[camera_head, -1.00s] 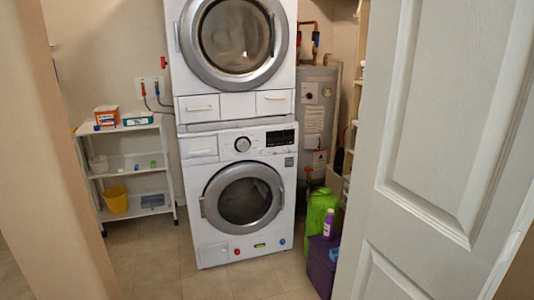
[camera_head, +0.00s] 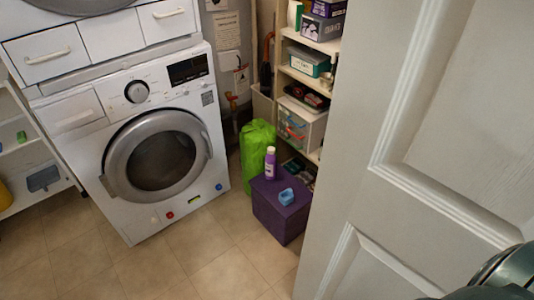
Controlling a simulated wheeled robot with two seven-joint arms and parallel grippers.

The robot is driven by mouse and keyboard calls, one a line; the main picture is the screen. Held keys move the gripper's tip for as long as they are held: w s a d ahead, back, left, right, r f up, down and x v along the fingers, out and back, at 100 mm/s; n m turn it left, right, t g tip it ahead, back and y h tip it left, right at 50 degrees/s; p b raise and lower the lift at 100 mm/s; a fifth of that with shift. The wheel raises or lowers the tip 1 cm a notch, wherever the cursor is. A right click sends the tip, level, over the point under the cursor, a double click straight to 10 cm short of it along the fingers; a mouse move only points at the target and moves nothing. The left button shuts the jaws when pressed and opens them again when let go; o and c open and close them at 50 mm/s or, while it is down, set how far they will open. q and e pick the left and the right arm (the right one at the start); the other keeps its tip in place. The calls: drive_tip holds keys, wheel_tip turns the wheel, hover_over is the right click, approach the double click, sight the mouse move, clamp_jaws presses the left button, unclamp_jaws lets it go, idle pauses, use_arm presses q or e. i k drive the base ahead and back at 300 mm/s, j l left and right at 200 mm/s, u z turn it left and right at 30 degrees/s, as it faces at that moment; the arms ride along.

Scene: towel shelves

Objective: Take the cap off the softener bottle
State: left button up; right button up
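The softener bottle (camera_head: 270,163) is a small purple bottle with a pale cap (camera_head: 271,150) on top. It stands upright on a purple box (camera_head: 281,210) on the floor, right of the washing machine. A light blue object (camera_head: 286,196) lies beside it on the same box. Part of my arm shows at the bottom right corner, but neither gripper's fingers are in view.
An open white panelled door (camera_head: 400,150) fills the right side, close to me. A washing machine (camera_head: 150,150) stands left, with a green bag (camera_head: 256,146) behind the bottle. Shelves (camera_head: 327,42) hold boxes behind. The tiled floor (camera_head: 190,262) in front is clear.

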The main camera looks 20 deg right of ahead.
sight(270, 159)
drive_tip(key=i+j+z, duration=0.25)
drive_tip(key=i+z, duration=0.15)
drive_tip(key=i+j+z, duration=0.75)
drive_tip(key=j+z, duration=0.35)
drive_tip(key=j, duration=0.35)
drive_tip(key=k+j+z, duration=0.15)
drive_tip(key=j+z, duration=0.2)
drive_tip(key=j, duration=0.3)
